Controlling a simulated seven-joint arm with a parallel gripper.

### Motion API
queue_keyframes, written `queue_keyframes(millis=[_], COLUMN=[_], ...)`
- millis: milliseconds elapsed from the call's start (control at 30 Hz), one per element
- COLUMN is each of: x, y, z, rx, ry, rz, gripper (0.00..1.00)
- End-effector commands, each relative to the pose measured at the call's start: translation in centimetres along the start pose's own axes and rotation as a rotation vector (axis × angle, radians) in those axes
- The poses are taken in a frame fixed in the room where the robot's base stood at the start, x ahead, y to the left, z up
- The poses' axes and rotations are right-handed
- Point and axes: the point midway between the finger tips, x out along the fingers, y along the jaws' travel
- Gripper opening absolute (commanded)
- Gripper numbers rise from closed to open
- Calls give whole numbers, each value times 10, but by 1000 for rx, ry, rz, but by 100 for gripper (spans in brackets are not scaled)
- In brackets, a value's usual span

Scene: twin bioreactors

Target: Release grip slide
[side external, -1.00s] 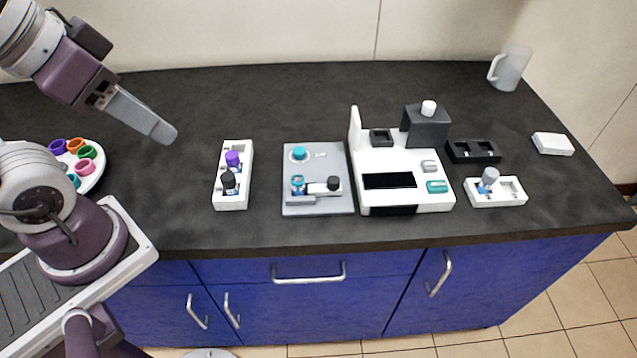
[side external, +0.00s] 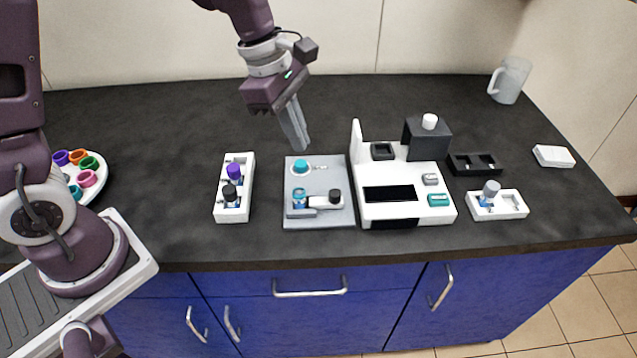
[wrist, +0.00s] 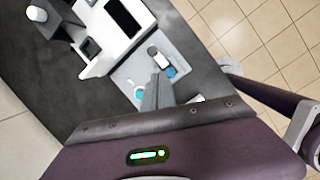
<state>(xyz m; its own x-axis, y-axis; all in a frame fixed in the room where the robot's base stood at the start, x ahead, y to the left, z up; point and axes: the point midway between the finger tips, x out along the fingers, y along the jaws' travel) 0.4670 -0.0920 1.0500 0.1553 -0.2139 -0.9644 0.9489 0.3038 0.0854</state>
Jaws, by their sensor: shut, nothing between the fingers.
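The flat grey fixture (side external: 342,178) lies on the dark counter near the middle. It carries a teal round button (side external: 301,167), a teal-topped vial (side external: 299,195) in a clamp at the front, and a pale slide bar (side external: 318,203) with a black knob (side external: 334,196). I cannot tell whether the slide bar touches the vial. My gripper (side external: 303,147) is shut and empty, pointing down above and just behind the fixture's back edge. In the wrist view the fingers (wrist: 157,80) hide part of the fixture; the teal button (wrist: 140,93) and black knob (wrist: 152,50) show beside them.
A white instrument (side external: 405,212) with a black block (side external: 427,140) stands directly right of the fixture. A white rack (side external: 232,214) with purple- and black-capped vials stands left. Farther right are a black holder (side external: 474,165) and a white rack (side external: 512,206). The back-left counter is clear.

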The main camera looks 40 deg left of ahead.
Motion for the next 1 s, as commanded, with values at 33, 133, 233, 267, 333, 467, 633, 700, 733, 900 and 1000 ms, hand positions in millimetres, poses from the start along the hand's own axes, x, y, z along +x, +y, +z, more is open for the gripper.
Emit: queue_keyframes(millis=[33, 133, 233, 267, 333, 467, 633, 700, 733, 900, 1000], x=[14, 30, 34, 34, 34, 34, 48, 62, 68, 103, 118], y=[5, 12, 14, 14, 14, 13, 12, 11, 11, 10, 10], z=[-2, -3, -4, -4, -4, -4, -4, -5, -5, -6, -5], rx=[-82, -196, -233, -235, -234, -232, -231, -232, -231, -230, -229], ry=[8, 16, 18, 18, 18, 18, 19, 20, 20, 20, 19], rz=[-15, -28, -29, -29, -29, -30, -33, -36, -35, -34, -33], gripper=[0, 0, 0, 0, 0, 0, 0, 0, 0, 0, 0])
